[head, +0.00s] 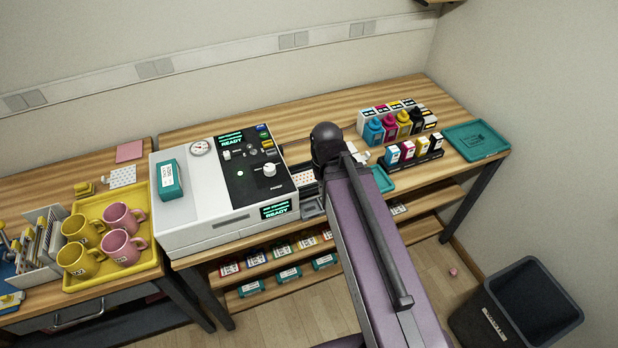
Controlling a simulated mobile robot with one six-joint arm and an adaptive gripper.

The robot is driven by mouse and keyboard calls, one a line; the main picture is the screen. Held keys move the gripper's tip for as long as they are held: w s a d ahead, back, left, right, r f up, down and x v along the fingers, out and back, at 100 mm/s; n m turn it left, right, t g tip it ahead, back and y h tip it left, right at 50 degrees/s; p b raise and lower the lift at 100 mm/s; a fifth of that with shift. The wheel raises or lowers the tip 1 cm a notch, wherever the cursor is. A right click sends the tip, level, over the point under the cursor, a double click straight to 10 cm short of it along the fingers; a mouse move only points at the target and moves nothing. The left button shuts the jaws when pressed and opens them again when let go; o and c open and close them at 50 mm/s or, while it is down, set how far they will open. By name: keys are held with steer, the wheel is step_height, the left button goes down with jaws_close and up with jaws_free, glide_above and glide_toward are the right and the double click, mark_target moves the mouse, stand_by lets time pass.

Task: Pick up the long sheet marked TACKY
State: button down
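I cannot make out a long sheet marked TACKY in the head view; no lettering of that kind is readable. A small white patterned sheet (122,177) and a pink square (130,151) lie on the wooden top left of the printer. A pale dotted strip (303,178) shows between the printer and my arm, partly hidden. Several thin upright items stand in a white rack (38,262) at the far left, too small to read. My arm crosses the middle of the view and hides part of the bench; my gripper does not show.
A white and black machine (200,219) reading READY stands mid-bench with a teal box (170,180) on top. A yellow tray (151,258) holds several mugs. Ink bottles (388,127) and a teal tray (497,151) are at right. A dark bin (481,311) stands on the floor.

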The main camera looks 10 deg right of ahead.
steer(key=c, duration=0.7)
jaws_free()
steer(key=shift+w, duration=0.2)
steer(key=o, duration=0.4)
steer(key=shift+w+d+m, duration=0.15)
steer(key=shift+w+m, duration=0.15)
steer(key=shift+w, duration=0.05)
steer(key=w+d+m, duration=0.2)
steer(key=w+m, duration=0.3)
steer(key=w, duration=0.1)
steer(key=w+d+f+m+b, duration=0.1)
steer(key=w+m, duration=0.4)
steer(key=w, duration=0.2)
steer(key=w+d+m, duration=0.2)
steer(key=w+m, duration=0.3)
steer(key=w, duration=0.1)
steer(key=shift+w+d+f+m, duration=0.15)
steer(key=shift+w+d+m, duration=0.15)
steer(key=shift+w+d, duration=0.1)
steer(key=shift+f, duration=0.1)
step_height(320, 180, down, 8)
steer(key=b, duration=0.9)
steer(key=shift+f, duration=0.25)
